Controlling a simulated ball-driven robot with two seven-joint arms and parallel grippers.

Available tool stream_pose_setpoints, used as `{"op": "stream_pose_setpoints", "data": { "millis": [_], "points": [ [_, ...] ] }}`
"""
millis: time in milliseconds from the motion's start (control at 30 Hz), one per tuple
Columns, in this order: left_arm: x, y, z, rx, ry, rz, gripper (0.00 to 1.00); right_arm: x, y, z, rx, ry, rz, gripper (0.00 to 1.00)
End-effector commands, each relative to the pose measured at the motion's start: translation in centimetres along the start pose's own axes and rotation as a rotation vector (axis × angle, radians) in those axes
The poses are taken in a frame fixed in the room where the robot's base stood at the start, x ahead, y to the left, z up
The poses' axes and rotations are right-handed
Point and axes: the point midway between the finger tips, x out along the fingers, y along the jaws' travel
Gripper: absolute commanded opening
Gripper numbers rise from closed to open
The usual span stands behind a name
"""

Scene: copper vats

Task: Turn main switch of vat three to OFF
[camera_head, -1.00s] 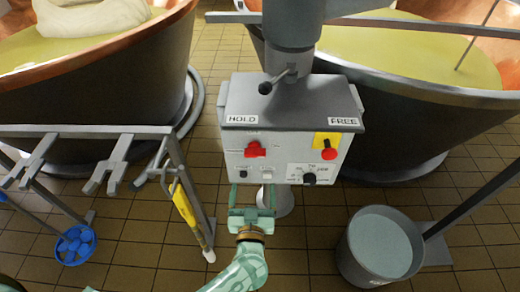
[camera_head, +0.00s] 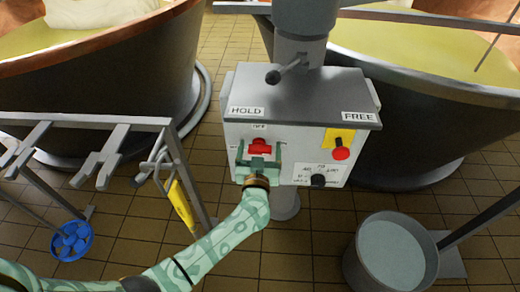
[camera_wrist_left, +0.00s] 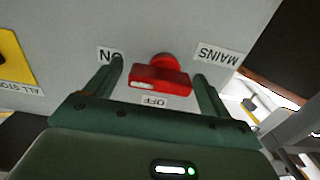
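The red main switch (camera_head: 261,145) is on the front of the grey control box (camera_head: 232,135). In the left wrist view the switch (camera_wrist_left: 161,78) shows large and upside down, with labels ON at its left, MAINS at its right and OFF below. A white mark sits on its left end, on the ON side. My left gripper (camera_head: 260,158) is open in front of the box, one finger on each side of the switch. A gap shows between each finger and the switch. My right gripper is not in view.
A red stop button (camera_head: 341,153) on a yellow plate and a black knob (camera_head: 318,180) are on the same panel. A lever (camera_head: 287,70) stands above the box, between HOLD and FREE labels. A grey bucket (camera_head: 357,262) stands at lower right. A metal rack (camera_head: 95,121) is at left.

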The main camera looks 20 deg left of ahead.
Motion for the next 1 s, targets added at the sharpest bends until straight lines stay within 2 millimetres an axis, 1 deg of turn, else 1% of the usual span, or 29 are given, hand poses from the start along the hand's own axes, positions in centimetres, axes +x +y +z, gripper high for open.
{"op": "stream_pose_setpoints", "data": {
  "millis": [33, 67, 100, 133, 167, 367, 567, 767, 1000],
  "points": [
    [0.0, 0.0, 0.0, 0.0, 0.0, 0.0, 0.71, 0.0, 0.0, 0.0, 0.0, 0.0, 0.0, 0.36],
    [0.0, 0.0, 0.0, 0.0, 0.0, 0.0, 0.62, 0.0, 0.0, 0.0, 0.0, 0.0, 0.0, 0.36],
    [0.0, 0.0, 0.0, 0.0, 0.0, 0.0, 0.51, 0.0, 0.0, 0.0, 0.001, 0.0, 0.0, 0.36],
    [0.0, 0.0, 0.0, 0.0, 0.0, 0.0, 0.43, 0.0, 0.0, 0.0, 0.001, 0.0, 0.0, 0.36],
    [0.0, 0.0, 0.0, 0.0, 0.0, 0.0, 0.37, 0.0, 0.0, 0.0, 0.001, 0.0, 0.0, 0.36],
    [-0.1, 0.0, 0.0, -0.005, 0.0, 0.0, 0.37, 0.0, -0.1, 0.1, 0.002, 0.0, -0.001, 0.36],
    [-0.1, 0.0, -0.1, -0.053, 0.0, 0.001, 0.37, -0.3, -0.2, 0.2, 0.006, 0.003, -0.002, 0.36],
    [-0.1, -0.1, -0.2, -0.175, -0.001, 0.0, 0.37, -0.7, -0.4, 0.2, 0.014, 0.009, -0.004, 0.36],
    [-0.1, -0.1, -0.2, -0.391, -0.002, 0.001, 0.37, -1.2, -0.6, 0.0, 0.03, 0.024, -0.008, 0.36]
  ]
}}
